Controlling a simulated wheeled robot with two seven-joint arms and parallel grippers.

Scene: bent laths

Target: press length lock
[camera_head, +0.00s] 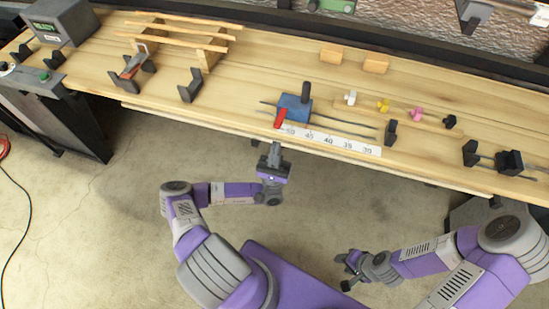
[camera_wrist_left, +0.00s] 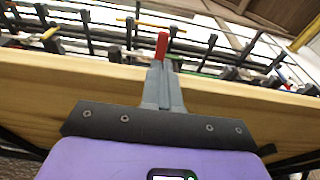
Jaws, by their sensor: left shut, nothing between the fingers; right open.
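A blue sliding block (camera_head: 294,107) with an upright black knob (camera_head: 306,91) sits on thin dark rails near the bench's front edge. A red lever (camera_head: 280,117) is at its front left corner, beside a white number scale (camera_head: 330,139). My left gripper (camera_head: 275,149) is shut and empty, just in front of the bench edge below the red lever. In the left wrist view, the shut fingers (camera_wrist_left: 162,75) point at the red lever (camera_wrist_left: 162,45), which appears right beyond their tips; contact cannot be told. My right gripper (camera_head: 347,269) is open and empty, low in front of the bench.
The wooden bench (camera_head: 235,100) runs across the view. Several coloured knobs (camera_head: 383,105) and two wooden blocks (camera_head: 376,64) lie behind the scale. Black holders (camera_head: 190,86) stand left, with a wooden rack of laths (camera_head: 185,32).

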